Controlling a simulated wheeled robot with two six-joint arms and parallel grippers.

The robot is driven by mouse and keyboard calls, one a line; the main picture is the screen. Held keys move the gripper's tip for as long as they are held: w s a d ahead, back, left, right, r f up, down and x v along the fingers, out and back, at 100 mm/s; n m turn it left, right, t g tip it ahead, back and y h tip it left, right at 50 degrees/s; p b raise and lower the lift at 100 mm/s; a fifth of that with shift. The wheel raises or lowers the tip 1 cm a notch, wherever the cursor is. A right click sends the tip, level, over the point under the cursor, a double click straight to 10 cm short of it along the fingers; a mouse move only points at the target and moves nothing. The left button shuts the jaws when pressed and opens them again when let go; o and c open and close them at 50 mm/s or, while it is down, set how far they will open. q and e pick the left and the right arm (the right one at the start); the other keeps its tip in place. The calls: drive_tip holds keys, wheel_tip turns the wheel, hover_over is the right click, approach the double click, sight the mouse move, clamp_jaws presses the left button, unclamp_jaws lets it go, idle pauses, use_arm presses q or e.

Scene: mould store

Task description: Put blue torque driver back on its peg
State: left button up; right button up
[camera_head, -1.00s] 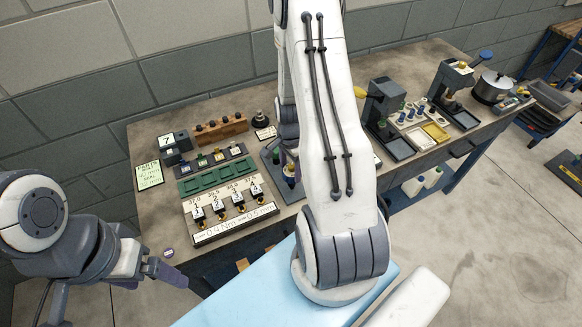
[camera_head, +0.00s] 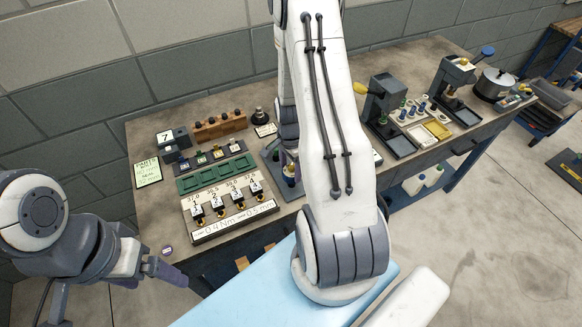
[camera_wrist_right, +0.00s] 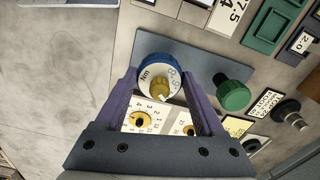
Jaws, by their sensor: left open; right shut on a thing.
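The blue torque driver (camera_wrist_right: 155,64), with a blue rim, a white "Nm" dial and a yellow centre, sits between the purple fingers of my right gripper (camera_wrist_right: 158,82) in the right wrist view. That gripper is shut on it. The driver is seen end-on over a grey plate (camera_wrist_right: 203,68); whether it touches the plate or a peg cannot be told. A green-capped driver (camera_wrist_right: 233,95) stands at that plate, right of the gripper. In the head view my right arm hides most of this spot. My left gripper (camera_head: 168,272) is open and empty, off the bench's front left.
On the bench (camera_head: 150,215) are a green tray (camera_head: 215,174), a numbered board (camera_head: 232,208) and a wooden rack (camera_head: 220,127), left of my right arm. Two dark presses (camera_head: 380,100) and a pot (camera_head: 493,85) stand further right.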

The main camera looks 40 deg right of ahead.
drive_tip(key=o, duration=1.5)
drive_tip(key=shift+f, duration=0.1)
drive_tip(key=shift+o, duration=0.2)
drive_tip(key=shift+r+p, duration=3.1)
drive_tip(key=shift+r, duration=0.7)
wheel_tip(320, 180, down, 7)
drive_tip(key=b, duration=0.5)
drive_tip(key=shift+b, duration=0.35)
drive_tip(key=shift+s, duration=0.1)
